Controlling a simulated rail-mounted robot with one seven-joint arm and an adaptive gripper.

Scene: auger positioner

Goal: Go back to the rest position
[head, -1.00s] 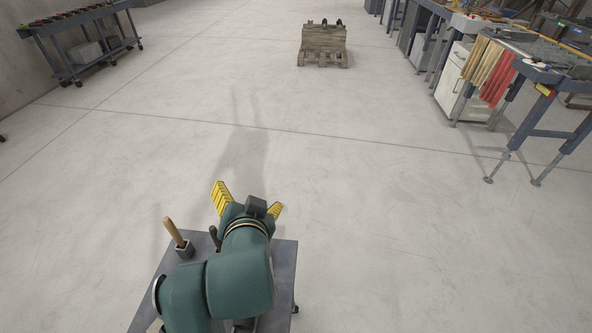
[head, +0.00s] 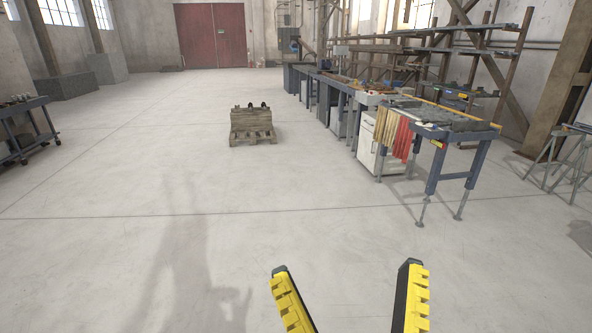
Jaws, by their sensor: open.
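My gripper (head: 345,275) shows at the bottom of the head view, right of centre. Its two yellow-and-black fingers stand well apart, with only bare floor seen between them. It is open and empty. The rest of my arm and the gripper's base are below the picture edge.
A wooden pallet with a crate (head: 252,124) stands on the floor ahead. A row of workbenches runs along the right, with a blue-legged stand (head: 455,150) nearest. A dark trolley (head: 28,135) is at the left edge. The concrete floor (head: 130,230) between is clear.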

